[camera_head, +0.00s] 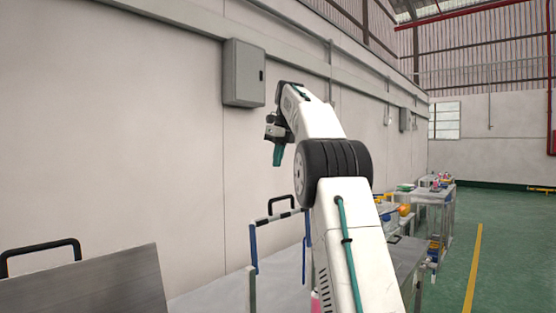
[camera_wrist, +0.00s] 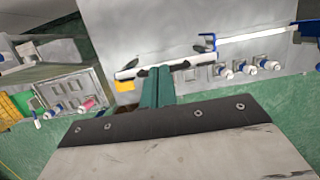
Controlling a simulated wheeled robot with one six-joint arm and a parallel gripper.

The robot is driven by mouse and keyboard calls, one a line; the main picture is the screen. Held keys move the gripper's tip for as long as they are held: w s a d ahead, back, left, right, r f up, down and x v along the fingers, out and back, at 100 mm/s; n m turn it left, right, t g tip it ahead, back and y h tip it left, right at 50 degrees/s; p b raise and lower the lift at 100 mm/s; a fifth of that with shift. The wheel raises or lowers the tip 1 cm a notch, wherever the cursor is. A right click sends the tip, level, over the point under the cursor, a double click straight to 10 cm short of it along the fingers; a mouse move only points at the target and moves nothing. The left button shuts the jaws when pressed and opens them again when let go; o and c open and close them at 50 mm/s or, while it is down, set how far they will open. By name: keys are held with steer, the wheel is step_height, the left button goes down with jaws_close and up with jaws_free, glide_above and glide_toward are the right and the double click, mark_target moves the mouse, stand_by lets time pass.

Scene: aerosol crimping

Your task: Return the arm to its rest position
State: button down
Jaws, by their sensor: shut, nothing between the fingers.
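My gripper (camera_head: 277,156) hangs at the end of my raised arm in the head view, its green fingers pointing down in front of the pale wall. In the wrist view the green fingers (camera_wrist: 157,88) are together with nothing between them. My arm is bent at the elbow, and the gripper is above the work surfaces, touching nothing that I can see.
A grey wall box (camera_head: 244,73) is behind the gripper. A metal panel (camera_head: 95,284) stands at the lower left. A cart frame with a black handle (camera_head: 283,200) is below the gripper. Tables with coloured items (camera_head: 432,192) and open green floor (camera_head: 505,235) are at the right.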

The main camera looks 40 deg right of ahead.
stand_by(0.5)
steer(key=s+a+f+n, duration=0.2)
steer(key=s+a+n, duration=0.2)
steer(key=a+n, duration=0.3)
steer(key=s+a+f+n, duration=0.1)
steer(key=s+a+n, duration=0.35)
steer(key=a, duration=0.55)
steer(key=s+a+f+n, duration=0.2)
steer(key=s+a+n, duration=0.2)
steer(key=a+n, duration=0.3)
steer(key=s+a+f+n, duration=0.4)
steer(key=s+f+n, duration=0.1)
steer(key=s+f, duration=0.2)
steer(key=s+a+f+n+g, duration=0.1)
steer(key=s+a+f+n, duration=0.3)
steer(key=s+f+n, duration=0.2)
steer(key=s+a+f+n, duration=0.5)
steer(key=s+f, duration=0.4)
steer(key=s, duration=0.2)
steer(key=shift+s+f+n, duration=0.3)
steer(key=shift+f+n, duration=0.05)
steer(key=shift+a, duration=0.1)
